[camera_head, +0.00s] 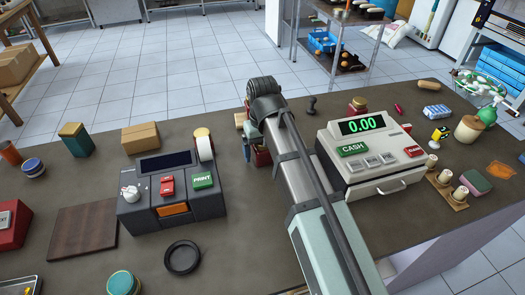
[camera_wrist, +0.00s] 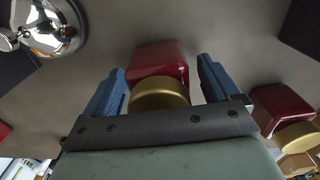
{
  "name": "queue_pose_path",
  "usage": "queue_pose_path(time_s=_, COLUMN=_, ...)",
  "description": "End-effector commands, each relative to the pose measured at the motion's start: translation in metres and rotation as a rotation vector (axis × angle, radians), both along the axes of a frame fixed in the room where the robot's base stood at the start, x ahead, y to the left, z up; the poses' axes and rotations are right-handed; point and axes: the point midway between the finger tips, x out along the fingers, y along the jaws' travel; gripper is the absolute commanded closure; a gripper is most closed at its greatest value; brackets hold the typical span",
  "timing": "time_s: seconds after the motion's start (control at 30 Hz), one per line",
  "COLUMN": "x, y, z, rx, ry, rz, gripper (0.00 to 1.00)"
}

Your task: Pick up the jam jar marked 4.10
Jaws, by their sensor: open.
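A red jar with a gold lid (camera_wrist: 158,95) stands between the two blue fingers of my gripper (camera_wrist: 161,66) in the wrist view. The fingers are open, one on each side of it, with gaps showing. A second red jar with a gold lid (camera_wrist: 282,106) is to the right, outside the fingers. In the head view my gripper (camera_head: 254,155) is low over the counter between the printer and the till, mostly hidden by my arm; a bit of red shows beside it. Another jar (camera_head: 357,106) is behind the till. No price mark is readable on any jar.
The label printer (camera_head: 170,190) stands left of my gripper and the cash till (camera_head: 370,155) right of it, both close. A shiny metal object (camera_wrist: 45,28) is at the wrist view's upper left. The counter (camera_head: 225,235) is bare in front, near a black ring (camera_head: 183,257).

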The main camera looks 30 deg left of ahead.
Motion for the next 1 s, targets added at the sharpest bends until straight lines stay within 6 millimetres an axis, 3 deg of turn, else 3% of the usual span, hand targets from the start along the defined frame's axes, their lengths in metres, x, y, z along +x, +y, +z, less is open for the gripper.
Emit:
queue_pose_path(time_s=0.13, x=-0.0001, y=-0.0003, z=-0.0118, rx=0.001, ry=-0.001, rz=-0.001, gripper=0.11)
queue_pose_path(time_s=0.37, x=0.0001, y=0.0, z=-0.0121, rx=0.001, ry=-0.001, rz=-0.001, gripper=0.12)
queue_pose_path(time_s=1.0, x=0.0001, y=0.0001, z=-0.0118, rx=0.001, ry=-0.001, rz=-0.001, gripper=0.73)
